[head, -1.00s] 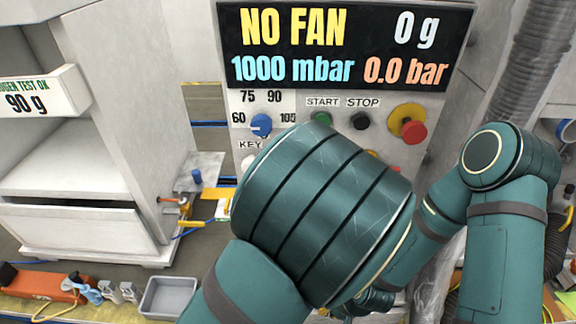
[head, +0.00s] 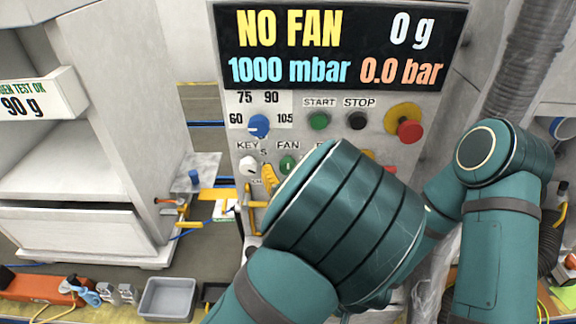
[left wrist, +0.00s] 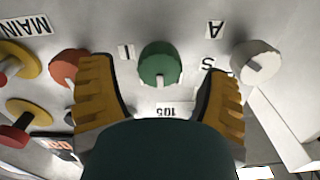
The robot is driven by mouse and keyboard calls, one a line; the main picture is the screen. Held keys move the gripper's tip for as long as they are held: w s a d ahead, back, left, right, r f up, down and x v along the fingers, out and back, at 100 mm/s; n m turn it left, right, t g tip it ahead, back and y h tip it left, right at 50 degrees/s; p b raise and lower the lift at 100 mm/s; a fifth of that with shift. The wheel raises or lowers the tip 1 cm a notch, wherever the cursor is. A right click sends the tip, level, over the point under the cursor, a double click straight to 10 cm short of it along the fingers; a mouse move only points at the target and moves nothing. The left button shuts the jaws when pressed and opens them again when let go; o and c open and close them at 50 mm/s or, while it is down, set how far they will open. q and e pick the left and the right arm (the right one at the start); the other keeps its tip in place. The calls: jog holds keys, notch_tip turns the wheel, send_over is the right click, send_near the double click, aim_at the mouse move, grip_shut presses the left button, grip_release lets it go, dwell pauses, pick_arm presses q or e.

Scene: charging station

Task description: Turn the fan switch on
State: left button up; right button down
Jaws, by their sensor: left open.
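The fan switch (head: 288,165) is a round green knob under the FAN label on the grey panel. In the left wrist view the green knob (left wrist: 158,64) sits near the middle, between the two yellow fingertips, with a gap on each side. My left gripper (left wrist: 157,82) is open and faces the panel. In the head view one yellow finger of my left gripper (head: 284,172) shows just left of the knob; the rest is mostly hidden behind my wrist. The display (head: 340,45) reads NO FAN. My right gripper is not visible.
The white key knob (head: 249,166) is left of the fan switch. Above are a blue dial (head: 259,126), a green start button (head: 319,121), a black stop button (head: 358,120) and a red emergency button (head: 409,130). A grey bin (head: 167,299) stands lower left.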

pick_arm(q)
jog(key=shift+w, duration=1.35)
jog(key=c, duration=1.2)
